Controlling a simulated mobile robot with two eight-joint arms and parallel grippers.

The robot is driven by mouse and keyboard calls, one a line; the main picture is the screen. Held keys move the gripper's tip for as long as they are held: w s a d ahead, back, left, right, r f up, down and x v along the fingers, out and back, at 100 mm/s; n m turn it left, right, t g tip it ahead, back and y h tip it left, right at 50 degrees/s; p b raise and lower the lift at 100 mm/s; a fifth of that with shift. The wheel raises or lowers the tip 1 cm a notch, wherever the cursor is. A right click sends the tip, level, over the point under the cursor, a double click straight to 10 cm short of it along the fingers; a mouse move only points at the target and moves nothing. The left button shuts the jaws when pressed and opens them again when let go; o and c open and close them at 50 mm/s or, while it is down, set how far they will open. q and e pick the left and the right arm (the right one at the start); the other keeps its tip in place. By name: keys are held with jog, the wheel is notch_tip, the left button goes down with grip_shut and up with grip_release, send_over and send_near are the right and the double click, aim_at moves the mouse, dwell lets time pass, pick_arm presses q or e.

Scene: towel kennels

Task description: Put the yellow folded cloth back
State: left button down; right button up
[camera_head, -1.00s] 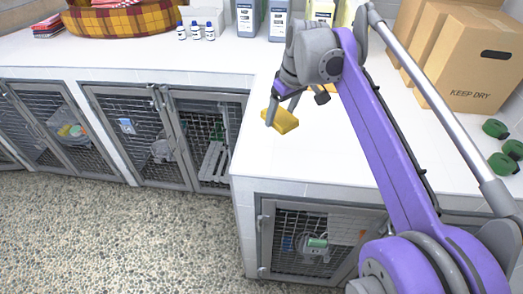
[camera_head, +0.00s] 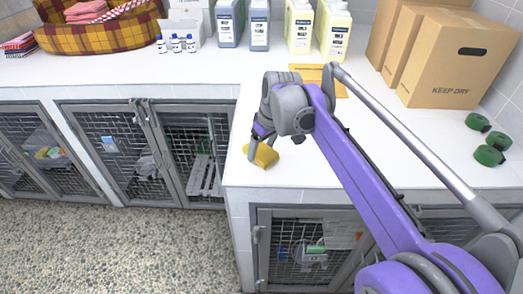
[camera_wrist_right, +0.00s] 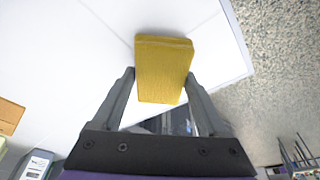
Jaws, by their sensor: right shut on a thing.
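The yellow folded cloth (camera_head: 265,156) is a small thick block over the white counter (camera_head: 320,165), near its front left corner. My right gripper (camera_head: 266,149) is shut on it. In the right wrist view the cloth (camera_wrist_right: 163,68) sits between the two fingers, its far end reaching past their tips. I cannot tell whether the cloth touches the counter or hangs just above it. My left gripper is not in view.
A flat orange-yellow sheet (camera_head: 341,88) lies behind my arm. Large bottles (camera_head: 298,27), cardboard boxes (camera_head: 455,65) and green rolls (camera_head: 488,155) stand around the counter. A plaid basket (camera_head: 120,35) and folded cloths (camera_head: 20,45) are far left. Wire kennel doors (camera_head: 115,150) line the front below.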

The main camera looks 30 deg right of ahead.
aim_at(270, 156)
jog(key=shift+f, duration=0.35)
jog(key=shift+f, duration=0.15)
jog(key=o, duration=1.2)
jog(key=shift+r, duration=0.3)
jog(key=p+v, duration=0.1)
jog(key=v, duration=1)
jog(key=shift+s+r, duration=0.2)
jog(key=shift+r, duration=0.15)
jog(key=shift+f, duration=0.1)
